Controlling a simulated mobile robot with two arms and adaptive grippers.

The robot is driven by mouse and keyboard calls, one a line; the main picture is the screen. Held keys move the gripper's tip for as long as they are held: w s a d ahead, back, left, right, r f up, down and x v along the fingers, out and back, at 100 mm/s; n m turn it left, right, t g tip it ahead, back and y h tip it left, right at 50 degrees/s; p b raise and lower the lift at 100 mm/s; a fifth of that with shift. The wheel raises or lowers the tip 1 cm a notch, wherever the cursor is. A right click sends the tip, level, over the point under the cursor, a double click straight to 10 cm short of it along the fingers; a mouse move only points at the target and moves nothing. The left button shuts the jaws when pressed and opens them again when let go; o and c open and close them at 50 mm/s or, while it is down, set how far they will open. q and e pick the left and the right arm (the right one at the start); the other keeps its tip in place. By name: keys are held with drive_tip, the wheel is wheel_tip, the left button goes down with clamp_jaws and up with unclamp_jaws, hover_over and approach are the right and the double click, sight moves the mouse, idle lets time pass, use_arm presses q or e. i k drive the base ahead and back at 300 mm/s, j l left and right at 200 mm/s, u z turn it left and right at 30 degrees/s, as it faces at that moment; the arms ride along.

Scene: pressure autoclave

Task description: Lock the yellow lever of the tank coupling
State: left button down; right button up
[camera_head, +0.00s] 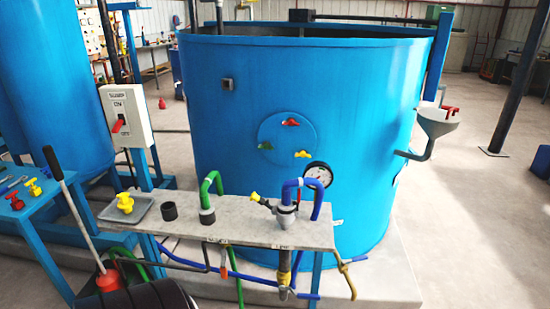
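The large open blue tank (350,100) stands behind a narrow grey bench (240,232). A metal coupling (285,212) with blue hoses stands on the bench, with a small yellow lever (256,197) sticking out to its left. A bent yellow handle (346,274) hangs below the bench's right end. A round plate on the tank carries a red handle (291,122), a green one (264,146) and a yellow one (302,154). I cannot tell which yellow part is the tank coupling's lever, or whether it is locked.
A pressure gauge (318,175) sits behind the coupling. A green hose (211,188) and a tray with a yellow knob (125,203) are farther left on the bench. Floor at right is clear.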

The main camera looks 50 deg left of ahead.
sight(259, 199)
drive_tip(key=k+u, duration=0.1)
drive_tip(key=u, duration=1.45)
